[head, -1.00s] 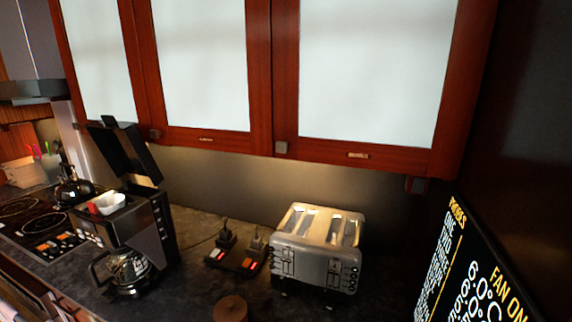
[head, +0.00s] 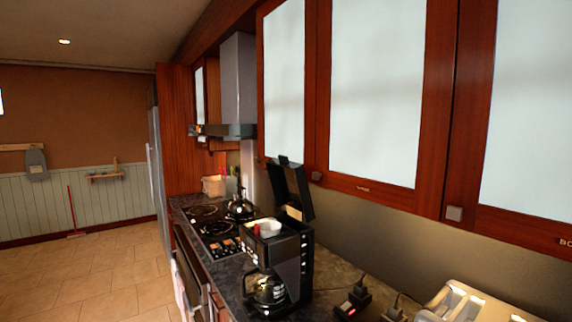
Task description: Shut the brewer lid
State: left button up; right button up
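The black coffee brewer (head: 292,262) stands on the dark countertop, right of centre in the head view. Its lid (head: 291,188) is open and stands up, tilted back near the wall cabinets. A white filter basket (head: 265,228) with something red beside it shows in the open top. A glass carafe (head: 266,288) sits in the lower part of the brewer. Neither of my grippers is in view.
A stove (head: 212,222) with a dark kettle (head: 240,207) lies beyond the brewer. A toaster (head: 475,303) and a power strip (head: 352,303) are to its right. Wall cabinets (head: 376,90) overhang the counter. The tiled floor (head: 100,270) at left is clear.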

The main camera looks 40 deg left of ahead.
aim_at(290, 185)
jog(key=j+u, duration=0.1)
jog(key=u, duration=0.35)
jog(key=j+u, duration=0.1)
jog(key=u, duration=0.35)
jog(key=i+u, duration=0.1)
jog(key=u, duration=0.35)
jog(key=j+z, duration=0.15)
jog(key=j, duration=0.5)
jog(key=k+j+z, duration=0.2)
jog(key=j, duration=0.45)
